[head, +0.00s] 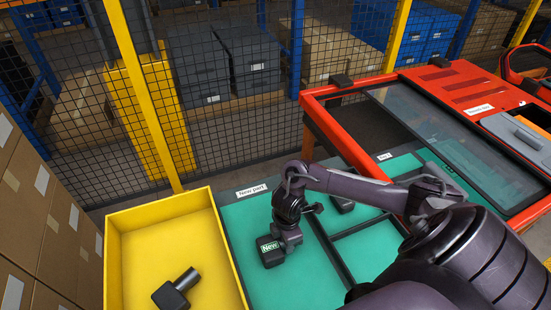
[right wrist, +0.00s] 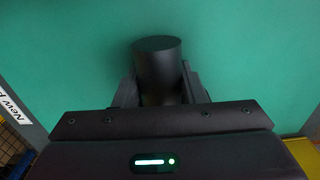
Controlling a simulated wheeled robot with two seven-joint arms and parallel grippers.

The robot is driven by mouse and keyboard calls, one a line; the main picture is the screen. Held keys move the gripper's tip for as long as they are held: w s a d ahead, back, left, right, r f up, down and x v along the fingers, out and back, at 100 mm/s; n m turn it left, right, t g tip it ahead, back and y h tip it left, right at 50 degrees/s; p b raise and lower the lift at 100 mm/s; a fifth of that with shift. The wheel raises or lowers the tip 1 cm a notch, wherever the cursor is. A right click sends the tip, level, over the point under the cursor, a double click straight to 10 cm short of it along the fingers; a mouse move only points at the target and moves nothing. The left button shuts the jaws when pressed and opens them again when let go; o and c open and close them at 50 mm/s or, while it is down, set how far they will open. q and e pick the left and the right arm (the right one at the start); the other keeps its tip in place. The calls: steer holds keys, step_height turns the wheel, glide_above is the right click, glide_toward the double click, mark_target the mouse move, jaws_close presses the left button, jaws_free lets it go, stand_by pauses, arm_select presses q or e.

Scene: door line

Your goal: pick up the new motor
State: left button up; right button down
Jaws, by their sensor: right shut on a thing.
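The new motor (head: 270,252), a dark block with a green "New" label, is at the left part of the green work surface (head: 300,285), near the "New part" sign (head: 251,191). My right gripper (head: 287,237) reaches down over it and is shut on it. In the right wrist view, the motor's black cylinder (right wrist: 158,68) stands between the two fingers (right wrist: 158,92). I cannot tell whether the motor touches the surface. My left gripper is not in view.
A yellow bin (head: 215,245) to the left holds another dark motor (head: 177,290). Another dark part (head: 342,203) lies behind my right arm. A red frame with a glass panel (head: 435,130) stands at right. A mesh fence (head: 230,140) closes the back.

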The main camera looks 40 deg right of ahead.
steer(key=r, duration=0.3)
steer(key=r+p, duration=0.1)
steer(key=r, duration=0.3)
steer(key=shift+w+d+r, duration=0.1)
steer(key=shift+w+r, duration=0.1)
steer(key=shift+r, duration=0.05)
step_height(320, 180, up, 25)
steer(key=p, duration=1.1)
steer(key=shift+s+f, duration=0.15)
steer(key=shift+f, duration=0.05)
